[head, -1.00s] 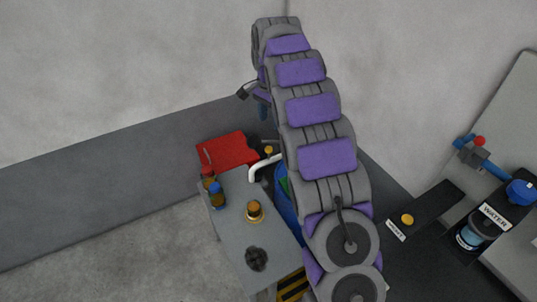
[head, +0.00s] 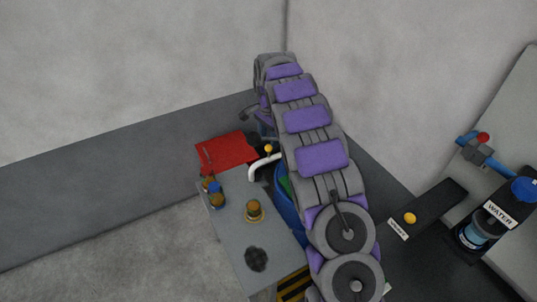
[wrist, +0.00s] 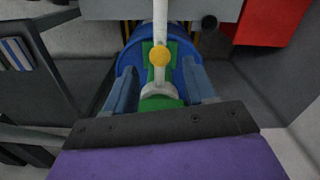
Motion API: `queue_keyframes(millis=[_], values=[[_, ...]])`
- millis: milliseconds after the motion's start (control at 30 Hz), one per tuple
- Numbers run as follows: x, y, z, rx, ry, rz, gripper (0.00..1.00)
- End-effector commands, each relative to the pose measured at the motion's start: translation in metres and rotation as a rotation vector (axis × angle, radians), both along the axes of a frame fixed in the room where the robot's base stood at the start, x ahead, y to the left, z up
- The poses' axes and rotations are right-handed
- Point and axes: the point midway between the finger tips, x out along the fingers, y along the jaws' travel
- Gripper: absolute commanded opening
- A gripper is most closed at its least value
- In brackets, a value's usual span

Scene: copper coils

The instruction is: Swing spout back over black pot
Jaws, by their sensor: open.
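The spout (head: 262,166) is a white bent tube at the edge of a grey table, with a yellow knob (head: 269,149) near it. In the wrist view the white spout (wrist: 160,25) runs down the middle, with the yellow knob (wrist: 160,56) on it. My gripper (wrist: 160,78) is open, its two blue fingers on either side of the spout, apart from it. In the head view it is mostly hidden by my arm. I cannot make out a black pot for sure; a dark round spot (head: 256,259) lies on the table.
A blue barrel (head: 288,212) with green inside stands beside the grey table (head: 232,225). A red box (head: 226,151) is behind it. Bottles (head: 216,195) and a brass fitting (head: 254,210) stand on the table. A water station (head: 490,215) is at right.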

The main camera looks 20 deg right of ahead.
Motion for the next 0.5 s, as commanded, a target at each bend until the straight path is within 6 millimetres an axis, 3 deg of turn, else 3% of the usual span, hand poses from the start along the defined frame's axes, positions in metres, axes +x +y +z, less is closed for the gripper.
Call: queue_keyframes(millis=[300,500], values=[[0.0,0.0,-0.061,0.0,0.001,0.0,0.55],[0.0,0.0,-0.081,0.001,0.001,0.0,0.55]])
